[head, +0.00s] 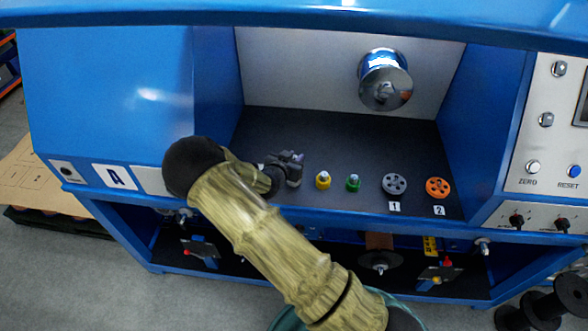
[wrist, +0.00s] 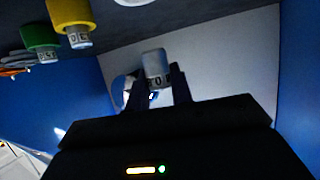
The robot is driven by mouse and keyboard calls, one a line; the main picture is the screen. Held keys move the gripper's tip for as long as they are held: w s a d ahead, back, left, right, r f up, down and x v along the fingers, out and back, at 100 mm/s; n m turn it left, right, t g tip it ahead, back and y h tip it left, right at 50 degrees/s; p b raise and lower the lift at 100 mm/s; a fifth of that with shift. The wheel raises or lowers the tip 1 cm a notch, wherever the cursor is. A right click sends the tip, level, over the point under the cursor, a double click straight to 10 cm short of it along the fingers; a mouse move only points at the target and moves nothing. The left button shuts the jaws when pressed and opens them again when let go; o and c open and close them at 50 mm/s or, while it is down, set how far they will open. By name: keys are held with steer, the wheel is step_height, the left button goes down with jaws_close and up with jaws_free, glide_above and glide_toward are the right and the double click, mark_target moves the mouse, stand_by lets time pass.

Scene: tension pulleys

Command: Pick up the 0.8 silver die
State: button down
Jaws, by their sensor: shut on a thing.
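My gripper (head: 287,167) is low over the dark shelf of the blue machine, left of the yellow die. In the wrist view its two dark fingers (wrist: 158,88) are shut on the silver die (wrist: 153,62), a short pale-grey cylinder with partly readable dark marking. The fingers cover its sides and lower part. In the head view the die is mostly hidden by the gripper. I cannot tell whether it touches the shelf.
A yellow die (head: 323,180) and a green die (head: 353,183) stand close to the right. Further right are a grey pulley (head: 394,185) and an orange pulley (head: 438,187). A chrome drum (head: 386,82) juts from the back panel. The shelf behind the dies is clear.

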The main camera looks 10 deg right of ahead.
mark_target(294, 157)
steer(key=shift+r, duration=1.7)
